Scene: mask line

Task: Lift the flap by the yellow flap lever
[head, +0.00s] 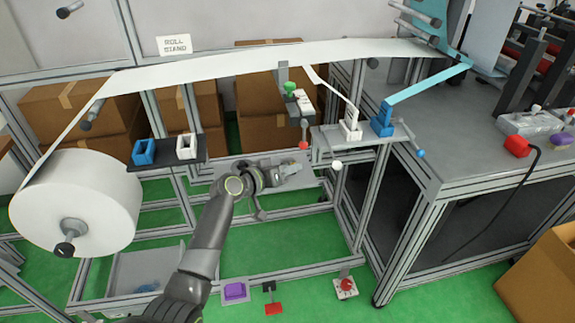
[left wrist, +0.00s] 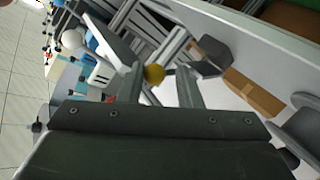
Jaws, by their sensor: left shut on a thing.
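The yellow flap lever shows as a round yellow knob (left wrist: 154,74) in the left wrist view, between the fingers of my left gripper (left wrist: 157,84), which is shut on it. In the head view my left gripper (head: 280,178) is in front of the frame, below the paper web and left of the white and blue levers. The yellow knob is hidden there by the gripper and wrist. I cannot make out the flap itself. My right gripper is in neither view.
A large paper roll (head: 75,203) hangs at the left, its web (head: 250,62) running right above my arm. A shelf (head: 357,146) carries a white clamp (head: 351,128) and a blue clamp (head: 382,119). A grey bench (head: 470,130) stands right. Green floor lies below.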

